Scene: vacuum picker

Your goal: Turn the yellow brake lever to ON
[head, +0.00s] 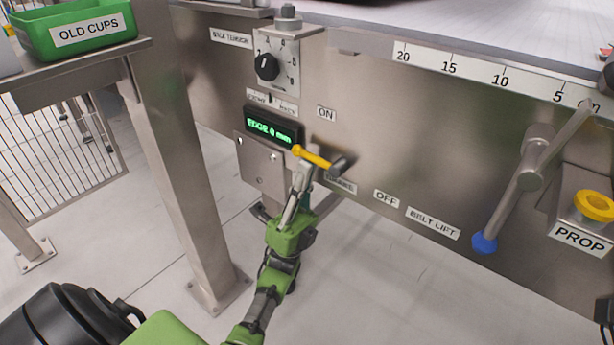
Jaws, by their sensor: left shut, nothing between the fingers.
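The yellow brake lever (314,157) is on the steel machine panel. Its handle points left and slightly up from a dark pivot at its right end. The ON label (327,114) is above the lever; the OFF label (386,198) is below and to the right. The label under the pivot (341,184) is partly hidden. My left gripper (304,168) is shut and empty, its fingers pointing up just under the lever's handle. I cannot tell whether they touch it. My right gripper is not in view.
A black dial (267,67) and a green display (270,128) sit above left. A blue-tipped crank lever (485,242) and a yellow PROP knob (594,205) are at the right. A steel table leg (180,190) stands left of my arm; a green bin (75,30) is above it.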

